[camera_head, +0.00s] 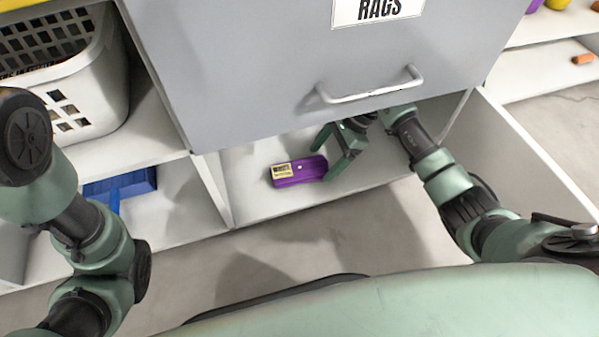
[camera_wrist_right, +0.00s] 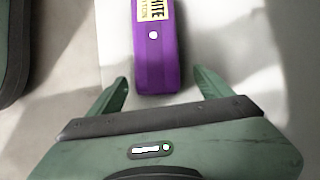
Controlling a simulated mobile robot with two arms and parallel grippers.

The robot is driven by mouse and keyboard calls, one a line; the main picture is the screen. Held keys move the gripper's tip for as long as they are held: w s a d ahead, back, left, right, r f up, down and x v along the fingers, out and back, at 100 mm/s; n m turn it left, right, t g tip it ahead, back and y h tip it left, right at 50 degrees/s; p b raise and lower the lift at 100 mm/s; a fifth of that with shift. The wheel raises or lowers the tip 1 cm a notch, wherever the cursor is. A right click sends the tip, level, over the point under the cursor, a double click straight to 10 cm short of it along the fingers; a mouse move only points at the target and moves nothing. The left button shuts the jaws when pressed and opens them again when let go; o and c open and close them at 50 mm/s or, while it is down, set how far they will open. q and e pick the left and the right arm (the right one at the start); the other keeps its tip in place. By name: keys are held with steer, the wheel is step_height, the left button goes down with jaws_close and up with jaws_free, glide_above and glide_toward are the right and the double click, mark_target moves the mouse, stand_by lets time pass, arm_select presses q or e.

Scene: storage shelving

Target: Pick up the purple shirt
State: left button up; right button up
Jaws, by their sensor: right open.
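A purple folded item (camera_head: 300,171), flat and block-like with a pale yellow label and a small white button, lies on the lower shelf board (camera_head: 258,203) under the grey drawer. In the right wrist view the purple item (camera_wrist_right: 157,52) lies ahead, with its near end between and just beyond the fingertips. My right gripper (camera_head: 322,164) is open and empty, its fingers pointing at the item's right end; the open fingers also show in the right wrist view (camera_wrist_right: 160,77). My left arm is at the left, but its gripper does not show.
The grey drawer front (camera_head: 290,70) with a white handle (camera_head: 370,91) and a RAGS label overhangs the shelf. A vertical divider (camera_head: 213,188) stands left of it. Beyond are a white basket (camera_head: 85,115) and a blue dustpan-like item (camera_head: 125,185). A white side panel (camera_head: 530,155) is right.

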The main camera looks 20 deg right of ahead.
mark_target(303, 167)
steer(key=a+b, duration=0.1)
steer(key=a, duration=0.2)
steer(key=a+b, duration=0.1)
steer(key=a, duration=0.1)
steer(key=shift+s+a+f+b, duration=0.1)
steer(key=shift+a+f+b, duration=0.05)
steer(key=shift+f+b, duration=0.15)
steer(key=shift+a+f+b, duration=0.1)
steer(key=shift+f+b, duration=0.2)
steer(key=shift+b, duration=0.25)
steer(key=shift+r, duration=0.1)
steer(key=c, duration=1.5)
steer(key=shift+r, duration=0.15)
